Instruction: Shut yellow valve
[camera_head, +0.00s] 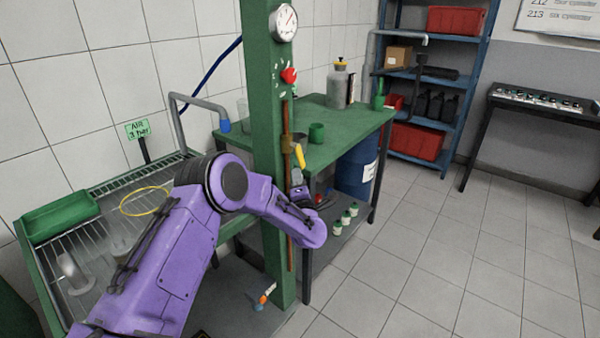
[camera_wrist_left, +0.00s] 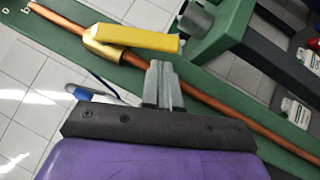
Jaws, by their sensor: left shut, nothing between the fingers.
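The yellow valve handle (camera_head: 300,158) sits on a brass valve body (camera_head: 287,143) on a vertical copper pipe (camera_head: 290,225) along the green post. The handle points downward, tilted a little away from the pipe's line. In the left wrist view the yellow handle (camera_wrist_left: 140,38) lies at a slant to the pipe, with the brass body (camera_wrist_left: 103,50) under one end. My left gripper (camera_wrist_left: 162,68) is shut and empty, its fingertips beside the handle's long edge near the free end. I cannot tell whether they touch. In the head view, my left gripper (camera_head: 297,180) is just below the handle.
A red knob (camera_head: 289,75) and a gauge (camera_head: 283,23) are higher on the green post (camera_head: 262,120). An orange-handled valve (camera_head: 268,292) is near the floor. The green bench (camera_head: 350,125) stands behind, with small bottles (camera_head: 346,217) below. Floor at right is clear.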

